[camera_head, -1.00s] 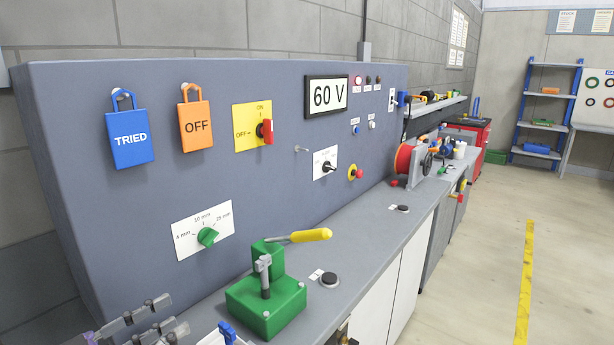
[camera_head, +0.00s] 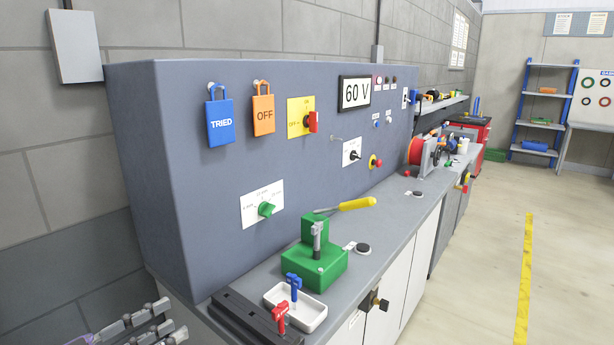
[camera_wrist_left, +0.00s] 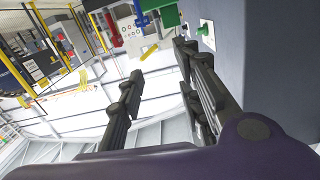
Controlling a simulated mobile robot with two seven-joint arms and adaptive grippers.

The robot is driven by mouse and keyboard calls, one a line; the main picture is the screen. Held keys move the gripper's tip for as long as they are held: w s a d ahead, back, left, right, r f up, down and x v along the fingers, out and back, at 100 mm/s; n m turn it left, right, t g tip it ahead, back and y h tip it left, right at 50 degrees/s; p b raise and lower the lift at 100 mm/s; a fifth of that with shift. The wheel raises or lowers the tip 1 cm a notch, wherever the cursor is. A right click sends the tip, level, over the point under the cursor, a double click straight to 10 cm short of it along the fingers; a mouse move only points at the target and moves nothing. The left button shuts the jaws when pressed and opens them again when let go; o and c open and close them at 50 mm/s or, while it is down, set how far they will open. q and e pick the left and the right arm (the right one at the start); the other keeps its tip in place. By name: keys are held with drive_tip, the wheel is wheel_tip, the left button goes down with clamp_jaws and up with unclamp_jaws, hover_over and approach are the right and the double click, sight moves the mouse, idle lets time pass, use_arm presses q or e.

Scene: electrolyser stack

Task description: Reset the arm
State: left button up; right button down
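My left gripper (camera_head: 170,318) shows at the bottom left corner of the head view, in front of the left end of the grey panel (camera_head: 145,150). In the left wrist view my left gripper (camera_wrist_left: 160,62) has its dark fingers spread apart with nothing between them. It is clear of the bench. My right gripper is in neither view.
A grey bench (camera_head: 395,215) holds a green lever press (camera_head: 315,268) with a yellow handle. A white tray (camera_head: 312,322) with a red key (camera_head: 280,317) and a blue key (camera_head: 294,286) is near the left gripper. The floor (camera_head: 480,270) at right is clear.

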use_arm(q)
drive_tip(key=s+a+f+y, duration=0.1)
drive_tip(key=a+f+y, duration=0.15)
drive_tip(key=f, duration=0.45)
drive_tip(key=s+a+f+y, duration=0.1)
drive_tip(key=a+f+y, duration=0.15)
drive_tip(key=f, duration=0.45)
drive_tip(key=s+f+n+g+y+p, duration=0.25)
drive_tip(key=s+f, duration=0.55)
drive_tip(key=f, duration=0.4)
drive_tip(key=s+d+f+n+g+y, duration=0.1)
drive_tip(key=s+d+f+n, duration=0.1)
drive_tip(key=s+d+f, duration=0.3)
drive_tip(key=s+d+f+n+g+y, duration=0.1)
drive_tip(key=s+d+f+n+y, duration=0.1)
drive_tip(key=s, duration=0.9)
wheel_tip(320, 180, down, 4)
drive_tip(key=d+n, duration=0.1)
drive_tip(key=d, duration=0.1)
drive_tip(key=shift+s+d+r+p, duration=0.25)
drive_tip(key=shift+d+p, duration=0.05)
drive_tip(key=shift+d, duration=0.1)
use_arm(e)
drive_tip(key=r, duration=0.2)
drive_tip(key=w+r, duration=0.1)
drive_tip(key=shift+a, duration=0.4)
use_arm(q)
drive_tip(key=shift+n+g, duration=0.25)
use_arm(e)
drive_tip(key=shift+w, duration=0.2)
